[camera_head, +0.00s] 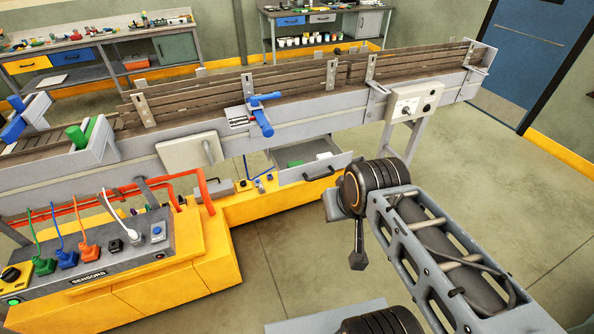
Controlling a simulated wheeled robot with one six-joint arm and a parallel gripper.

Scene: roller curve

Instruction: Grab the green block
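A green piece (77,136) with a rounded end sits in a grey metal holder at the left end of the conveyor. A second, small green piece (295,163) lies in the open grey drawer under the conveyor. I cannot tell for certain which of the two is the green block. My gripper (358,262) appears as a small dark part hanging below my arm's black joint, right of the drawer and over the floor. It is apart from both green pieces. Its fingers are too small and dark to show whether they are open or shut.
The conveyor (300,122) with its side rails crosses the view. A blue clamp (262,114) sticks out from its front. A yellow-based sensor box (95,250) with cables stands at lower left. Orange pipes (206,190) rise near it. The floor in front is clear.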

